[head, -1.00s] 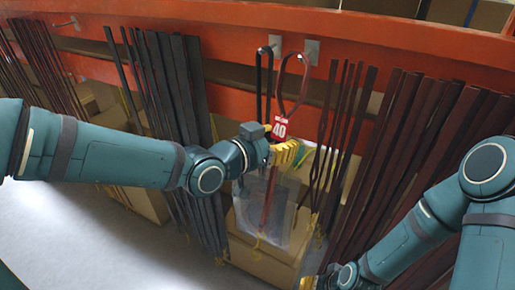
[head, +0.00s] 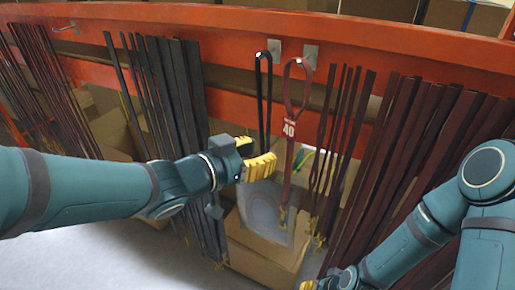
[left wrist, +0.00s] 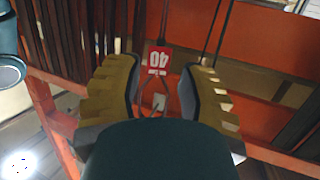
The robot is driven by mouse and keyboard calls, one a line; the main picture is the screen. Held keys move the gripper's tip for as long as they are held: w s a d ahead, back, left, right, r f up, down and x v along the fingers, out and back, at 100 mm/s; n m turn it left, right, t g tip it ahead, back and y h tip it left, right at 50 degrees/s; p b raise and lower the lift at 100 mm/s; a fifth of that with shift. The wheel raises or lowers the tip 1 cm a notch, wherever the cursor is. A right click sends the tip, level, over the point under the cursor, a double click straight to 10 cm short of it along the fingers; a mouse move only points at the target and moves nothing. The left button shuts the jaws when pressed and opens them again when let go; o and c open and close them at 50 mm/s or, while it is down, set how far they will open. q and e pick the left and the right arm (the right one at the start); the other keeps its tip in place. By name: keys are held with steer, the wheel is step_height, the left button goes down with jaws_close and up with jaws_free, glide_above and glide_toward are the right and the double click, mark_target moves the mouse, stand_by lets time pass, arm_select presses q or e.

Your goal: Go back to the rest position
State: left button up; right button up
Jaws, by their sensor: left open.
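My left gripper (head: 258,157) is open and empty, in front of the orange rack, with yellow ribbed fingers. In the left wrist view its two fingers (left wrist: 160,95) stand wide apart. A dark red strap (head: 297,90) with a red and white "40" tag (head: 289,128) hangs from a hook to the right of the left gripper, apart from it. The tag also shows between the fingers in the left wrist view (left wrist: 158,61). A black strap (head: 263,100) hangs from the hook beside it. My right gripper (head: 308,285) is low at the bottom edge, mostly cut off.
The orange rack beam (head: 230,40) runs across the back. Dark grey straps (head: 170,90) hang left and dark red straps (head: 420,150) hang right. A clear plastic bag (head: 262,215) lies on a cardboard box (head: 262,258) below. Grey floor (head: 110,255) is open at lower left.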

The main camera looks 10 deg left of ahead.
arm_select(q)
steer(key=shift+a, duration=0.1)
steer(key=w+a+f+n+g+y+b, duration=0.15)
steer(key=f+n, duration=0.25)
steer(key=f, duration=0.8)
steer(key=w+a+f+n+g+y+b, duration=0.15)
steer(key=f+n, duration=0.25)
steer(key=f, duration=0.8)
steer(key=s+f+g+y+b, duration=0.1)
steer(key=s+f+g, duration=0.2)
steer(key=f, duration=0.9)
steer(key=s+f+n+g+y+b, duration=0.1)
steer(key=s+f+g, duration=0.3)
steer(key=s+f, duration=0.5)
step_height(320, 180, down, 3)
steer(key=shift+f+n+y+b, duration=0.1)
steer(key=shift+n+y+b, duration=0.2)
steer(key=shift+y+b, duration=0.35)
